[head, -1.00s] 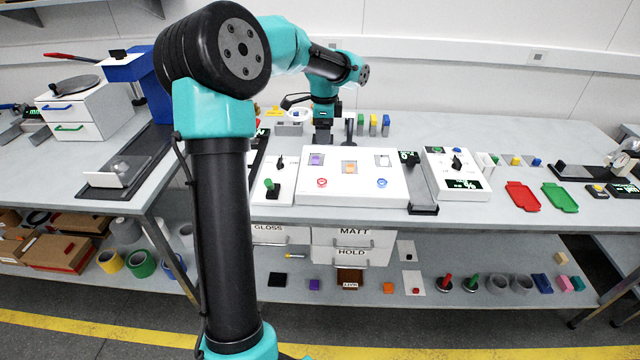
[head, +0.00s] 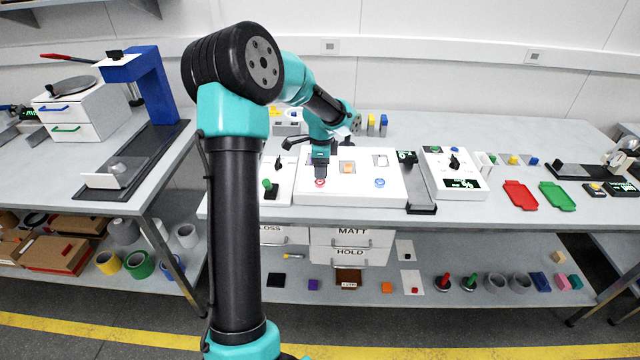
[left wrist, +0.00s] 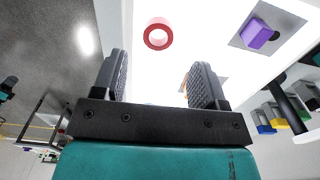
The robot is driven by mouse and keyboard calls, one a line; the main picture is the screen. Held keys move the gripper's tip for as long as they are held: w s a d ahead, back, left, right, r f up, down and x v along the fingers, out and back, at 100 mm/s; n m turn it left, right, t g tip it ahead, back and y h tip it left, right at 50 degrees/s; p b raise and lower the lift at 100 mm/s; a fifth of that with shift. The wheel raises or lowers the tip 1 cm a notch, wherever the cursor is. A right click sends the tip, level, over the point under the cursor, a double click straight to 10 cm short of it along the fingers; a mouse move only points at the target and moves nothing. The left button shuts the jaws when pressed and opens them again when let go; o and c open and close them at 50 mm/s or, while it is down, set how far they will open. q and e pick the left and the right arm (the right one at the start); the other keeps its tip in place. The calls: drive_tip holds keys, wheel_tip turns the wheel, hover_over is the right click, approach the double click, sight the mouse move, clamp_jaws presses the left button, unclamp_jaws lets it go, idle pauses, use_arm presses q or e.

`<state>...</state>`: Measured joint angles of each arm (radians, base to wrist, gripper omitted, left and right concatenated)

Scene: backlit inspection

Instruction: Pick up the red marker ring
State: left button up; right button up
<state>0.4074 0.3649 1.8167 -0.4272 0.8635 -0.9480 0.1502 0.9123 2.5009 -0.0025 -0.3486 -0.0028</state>
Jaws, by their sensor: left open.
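The red marker ring (head: 320,184) lies on the white light panel (head: 350,192), near its front left. In the left wrist view the red ring (left wrist: 158,23) shows whole, with a pale centre. My left gripper (head: 320,174) is over the panel just behind the ring, pointing down. In the left wrist view the two dark fingers of my left gripper (left wrist: 161,78) are apart with nothing between them; the ring appears beyond their tips. My right gripper is not in view.
A blue ring (head: 380,183) and an orange piece (head: 347,168) are on the same panel. A purple block (left wrist: 258,34) sits on a grey square close by. A green-knobbed switch (head: 267,185) stands left of the panel, and red (head: 521,195) and green (head: 559,196) trays lie to the right.

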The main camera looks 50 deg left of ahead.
sight(320, 181)
use_arm(q)
drive_tip(key=shift+s+f, duration=0.2)
drive_tip(key=shift+f, duration=2.4)
drive_tip(key=shift+c, duration=0.2)
drive_tip(key=c, duration=1)
drive_tip(key=shift+o, duration=0.2)
drive_tip(key=shift+r, duration=0.1)
drive_tip(key=shift+r, duration=1.25)
drive_tip(key=s+d+r, duration=0.2)
drive_tip(key=s+d, duration=0.8)
drive_tip(key=d, duration=0.2)
drive_tip(key=shift+s+r, duration=0.15)
drive_tip(key=shift+s, duration=0.15)
